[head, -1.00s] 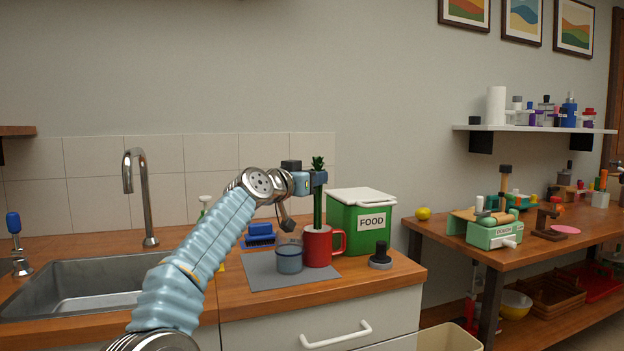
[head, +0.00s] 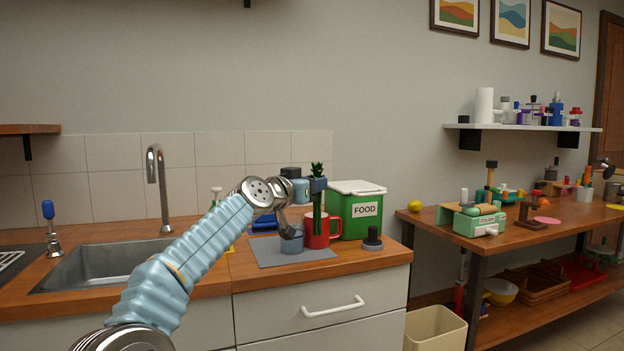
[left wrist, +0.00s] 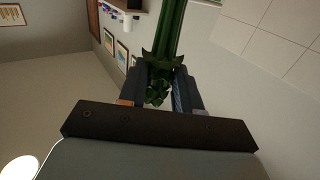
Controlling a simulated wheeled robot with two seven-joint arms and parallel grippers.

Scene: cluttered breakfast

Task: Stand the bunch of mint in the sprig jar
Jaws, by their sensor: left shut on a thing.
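The bunch of mint (head: 317,222) is upright in my left gripper (head: 317,186), its leafy top above the fingers and its green stems hanging below. In the left wrist view the mint (left wrist: 166,45) runs between the two fingers of the left gripper (left wrist: 157,88). The lower stems overlap the red mug (head: 322,241); I cannot tell whether they are in front of it or inside. My right gripper is not in view.
A green FOOD bin (head: 366,211) with a white lid stands close behind and right of the mug. A dark knobbed weight (head: 373,243) is at the counter's right. A blue object (head: 263,221) lies behind the mat. The sink (head: 110,264) is left.

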